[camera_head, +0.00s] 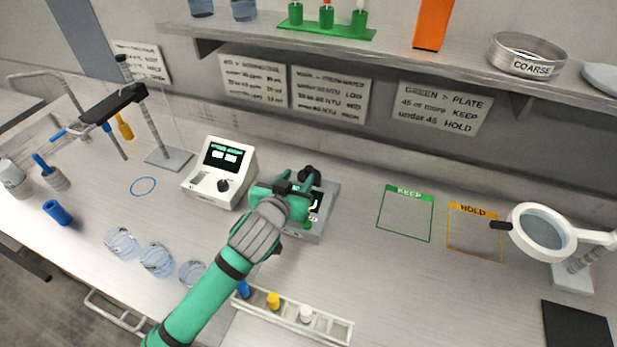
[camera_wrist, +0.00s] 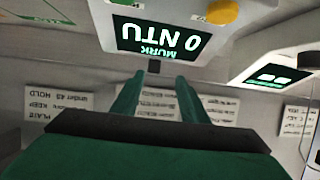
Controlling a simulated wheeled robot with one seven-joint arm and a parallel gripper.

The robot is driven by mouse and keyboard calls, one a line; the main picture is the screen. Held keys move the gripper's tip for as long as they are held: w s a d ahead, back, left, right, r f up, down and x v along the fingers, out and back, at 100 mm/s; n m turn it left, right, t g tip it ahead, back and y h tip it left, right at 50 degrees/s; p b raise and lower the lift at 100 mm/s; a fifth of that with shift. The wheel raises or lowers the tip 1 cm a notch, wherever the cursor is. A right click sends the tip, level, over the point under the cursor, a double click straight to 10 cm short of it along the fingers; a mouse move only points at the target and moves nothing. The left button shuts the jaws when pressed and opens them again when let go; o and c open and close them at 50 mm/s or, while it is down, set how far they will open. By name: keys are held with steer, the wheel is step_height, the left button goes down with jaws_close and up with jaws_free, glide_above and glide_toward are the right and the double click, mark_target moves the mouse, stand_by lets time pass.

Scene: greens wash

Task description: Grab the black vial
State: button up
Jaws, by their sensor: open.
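A dark rounded piece (camera_head: 310,175) stands at the top back of the grey meter (camera_head: 322,222), just beyond my gripper. It may be the black vial or a part of the meter; I cannot tell which. My gripper (camera_head: 292,190) is over the meter and hides much of it. In the wrist view my gripper (camera_wrist: 157,75) has its two green fingers apart, pointing at the meter's "MURK 0 NTU" screen (camera_wrist: 160,38).
A white rack (camera_head: 330,327) in front holds vials with blue, yellow and white tops. A white instrument (camera_head: 218,175) stands left of the meter. Several clear beakers (camera_head: 157,259) are at the front left. A magnifier (camera_head: 541,232) is at right. The KEEP square (camera_head: 405,215) is bare.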

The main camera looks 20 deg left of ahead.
mark_target(307, 172)
steer(key=w, duration=0.1)
steer(key=w+f, duration=0.1)
steer(key=w+d+f, duration=0.1)
steer(key=shift+w, duration=0.3)
steer(key=shift+w+d+f, duration=0.1)
steer(key=shift+w, duration=0.4)
steer(key=shift+d, duration=0.15)
steer(key=c, duration=0.5)
steer(key=shift+s, duration=0.1)
jaws_close()
steer(key=shift+s+a, duration=0.15)
steer(key=shift+a, duration=0.25)
